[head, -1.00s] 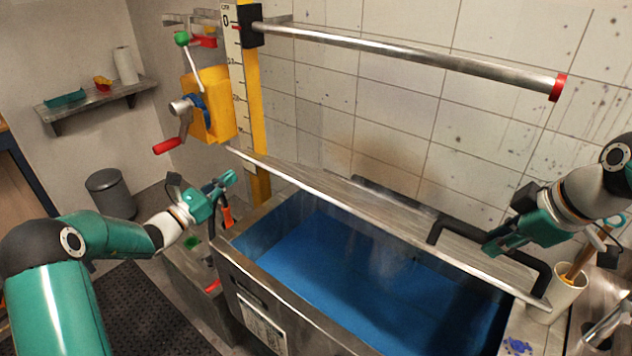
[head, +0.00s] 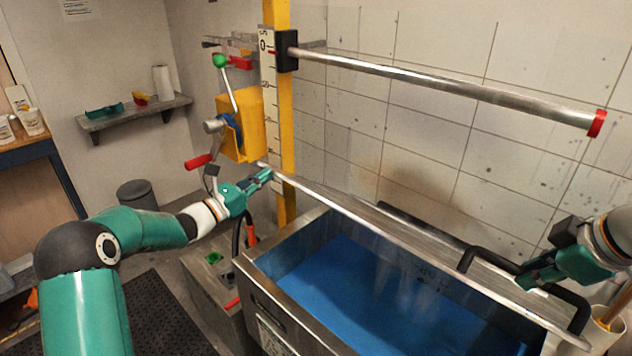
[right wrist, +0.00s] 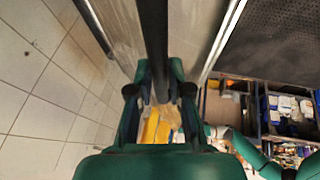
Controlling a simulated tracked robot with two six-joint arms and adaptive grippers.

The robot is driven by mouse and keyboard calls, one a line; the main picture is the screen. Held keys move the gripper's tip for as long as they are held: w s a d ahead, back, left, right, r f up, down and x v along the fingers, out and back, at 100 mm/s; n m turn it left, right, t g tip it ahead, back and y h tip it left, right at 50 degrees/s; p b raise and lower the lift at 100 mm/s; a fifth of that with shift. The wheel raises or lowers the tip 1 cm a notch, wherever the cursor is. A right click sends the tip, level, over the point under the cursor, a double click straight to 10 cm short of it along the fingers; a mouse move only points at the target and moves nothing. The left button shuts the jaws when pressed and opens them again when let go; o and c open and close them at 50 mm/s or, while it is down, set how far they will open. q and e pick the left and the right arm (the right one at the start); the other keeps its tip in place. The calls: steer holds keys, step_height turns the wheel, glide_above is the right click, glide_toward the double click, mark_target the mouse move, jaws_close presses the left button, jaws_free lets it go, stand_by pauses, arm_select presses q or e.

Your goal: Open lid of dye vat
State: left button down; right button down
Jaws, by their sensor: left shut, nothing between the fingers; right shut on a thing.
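The dye vat (head: 262,315) is a steel tub with blue liquid inside, standing in the middle of the head view. Its steel lid (head: 400,222) stands raised and tilted along the wall side, leaving the blue surface uncovered. A black bar handle (head: 478,256) runs along the lid's right part. My right gripper (head: 535,277) is shut on this handle. In the right wrist view the black bar (right wrist: 153,45) passes between the fingers (right wrist: 158,90). My left gripper (head: 267,177) is shut and empty, in front of the yellow post beside the vat's far left end.
A yellow winch box (head: 243,120) with a red-gripped crank hangs on the yellow post (head: 285,110). A steel rail (head: 430,78) with a red end extends above the vat. A white cup (head: 605,325) is at lower right, close to my right arm. A shelf (head: 130,116) is on the left wall.

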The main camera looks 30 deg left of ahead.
arm_select(q)
steer(key=shift+w+d+r, duration=0.1)
steer(key=shift+w+r, duration=0.05)
steer(key=shift+r, duration=0.2)
arm_select(e)
steer(key=shift+s+f+g, duration=0.35)
steer(key=shift+f+g, duration=0.05)
steer(key=shift+f, duration=0.3)
arm_select(q)
steer(key=shift+w, duration=0.1)
arm_select(e)
steer(key=c, duration=1.3)
jaws_free()
steer(key=shift+o, duration=1)
steer(key=shift+w+f, duration=0.1)
steer(key=shift+w, duration=0.1)
arm_select(q)
steer(key=shift+w+d+f, duration=0.1)
steer(key=shift+f, duration=0.15)
steer(key=shift+f, duration=0.1)
arm_select(e)
steer(key=shift+r, duration=0.2)
